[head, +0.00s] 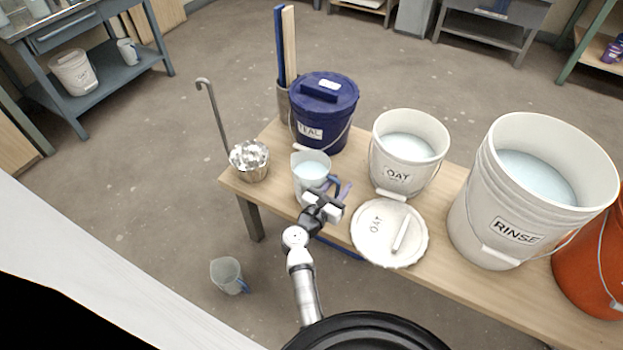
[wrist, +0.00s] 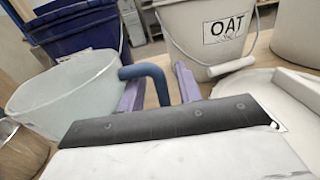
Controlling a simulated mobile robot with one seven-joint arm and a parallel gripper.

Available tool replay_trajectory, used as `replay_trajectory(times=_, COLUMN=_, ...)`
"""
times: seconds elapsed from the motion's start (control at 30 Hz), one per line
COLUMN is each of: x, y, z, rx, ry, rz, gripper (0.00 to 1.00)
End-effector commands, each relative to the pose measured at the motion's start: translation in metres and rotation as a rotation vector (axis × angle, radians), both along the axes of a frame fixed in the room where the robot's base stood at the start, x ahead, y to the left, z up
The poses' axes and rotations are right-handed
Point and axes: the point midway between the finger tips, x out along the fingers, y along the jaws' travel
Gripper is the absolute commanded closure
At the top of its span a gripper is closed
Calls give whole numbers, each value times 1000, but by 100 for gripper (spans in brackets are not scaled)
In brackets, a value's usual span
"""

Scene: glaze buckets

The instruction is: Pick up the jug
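A translucent jug (head: 310,172) with pale liquid in it stands upright on the wooden table, between the metal pail and the OAT bucket. In the wrist view the jug (wrist: 62,92) is at the left, and its blue handle (wrist: 150,72) curves out toward the right. My gripper (head: 338,188) is at the handle side of the jug. Its two purple fingers (wrist: 158,88) are apart, with the handle between them. The handle looks close to the left finger; I cannot tell whether they touch. The lower part of the handle is hidden behind the gripper body.
Behind the jug is the lidded TEAL bucket (head: 322,118). The OAT bucket (head: 400,172) and a white lid (head: 372,245) are to the right, then the RINSE bucket (head: 490,215). A metal pail (head: 250,172) with a ladle is left. Another jug (head: 226,272) is on the floor.

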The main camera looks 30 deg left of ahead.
Motion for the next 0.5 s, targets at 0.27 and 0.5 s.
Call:
replay_trajectory(times=0.27, x=0, y=0, z=0, rx=0, ry=0, rz=0, gripper=89)
replay_trajectory(times=0.5, x=-1, y=0, z=0, rx=-1, ry=0, rz=0, gripper=100)
